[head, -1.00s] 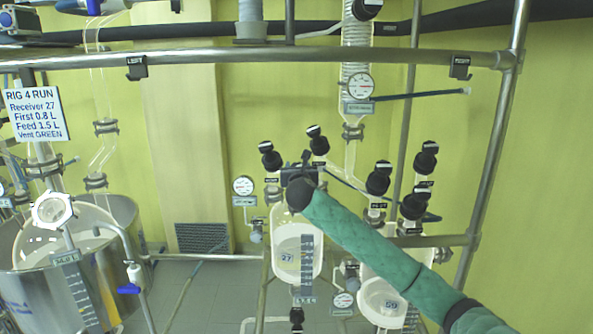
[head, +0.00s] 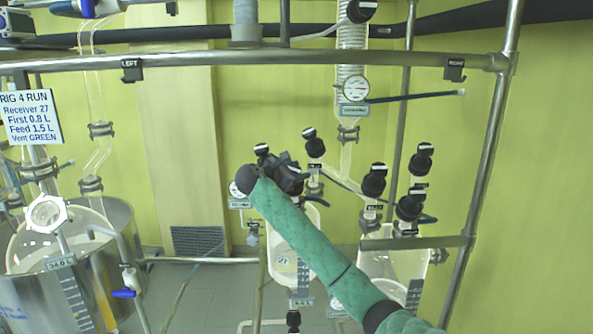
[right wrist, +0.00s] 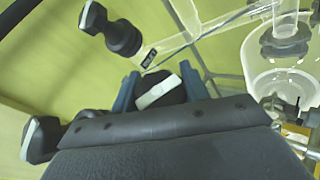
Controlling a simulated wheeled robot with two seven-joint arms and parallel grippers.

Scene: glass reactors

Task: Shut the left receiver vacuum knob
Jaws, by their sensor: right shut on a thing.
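The left receiver (head: 284,262) is a glass vessel marked 27, with black knobs on its top. My right gripper (head: 288,172) is over these knobs, with its wrist to the left of them. In the right wrist view the gripper (right wrist: 163,92) is shut on a black knob (right wrist: 160,93) with a white bar that lies at a slant between the blue-grey fingers. A second black knob (head: 314,146) stands just right of the gripper. Another knob (head: 261,149) shows behind the gripper's left side. The held knob's label cannot be read, and the gripper hides it in the head view.
The right receiver (head: 392,268) stands close by with several black knobs, one of them (head: 374,180) right of my arm. A steel rail (head: 415,242) runs near my forearm. A gauge (head: 355,89) hangs above.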

